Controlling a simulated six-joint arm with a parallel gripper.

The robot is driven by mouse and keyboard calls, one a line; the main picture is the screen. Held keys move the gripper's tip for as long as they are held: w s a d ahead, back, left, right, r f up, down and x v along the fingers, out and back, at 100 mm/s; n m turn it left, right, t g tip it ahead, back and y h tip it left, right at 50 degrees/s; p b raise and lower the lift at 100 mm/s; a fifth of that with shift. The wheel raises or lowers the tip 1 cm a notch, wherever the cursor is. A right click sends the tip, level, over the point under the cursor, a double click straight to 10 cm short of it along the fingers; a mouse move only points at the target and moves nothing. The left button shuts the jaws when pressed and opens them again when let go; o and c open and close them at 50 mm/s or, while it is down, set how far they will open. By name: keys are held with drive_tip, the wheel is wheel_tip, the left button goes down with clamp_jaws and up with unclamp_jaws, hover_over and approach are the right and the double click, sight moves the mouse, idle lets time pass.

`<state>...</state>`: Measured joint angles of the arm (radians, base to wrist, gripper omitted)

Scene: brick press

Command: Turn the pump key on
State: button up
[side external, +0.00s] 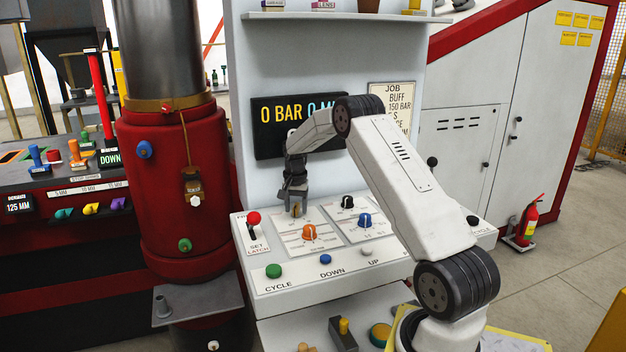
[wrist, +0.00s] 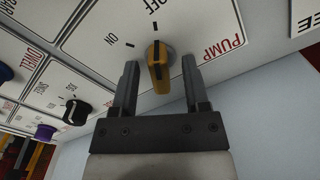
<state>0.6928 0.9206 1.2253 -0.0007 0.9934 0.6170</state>
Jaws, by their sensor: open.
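The pump key (wrist: 160,76) is a yellow-orange knob with a dark line at its top. It shows in the wrist view on a pale panel with red PUMP lettering; the line points towards OFF, with ON to the left. My gripper (wrist: 160,63) is open, with one finger on each side of the key and a visible gap on both sides.
An orange knob (side external: 310,232), a blue knob (side external: 365,221) and a red-topped lever (side external: 253,219) stand close by on the panel. A green CYCLE button (side external: 273,271) is in front. A dark display (side external: 270,130) reading 0 BAR is behind my arm. A red press column (side external: 165,180) stands left.

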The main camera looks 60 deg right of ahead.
drive_tip(key=shift+c, duration=0.2)
clamp_jaws()
drive_tip(key=shift+n, duration=0.4)
drive_tip(key=n, duration=1.1)
idle(0.4)
drive_tip(key=shift+o, duration=0.2)
unclamp_jaws()
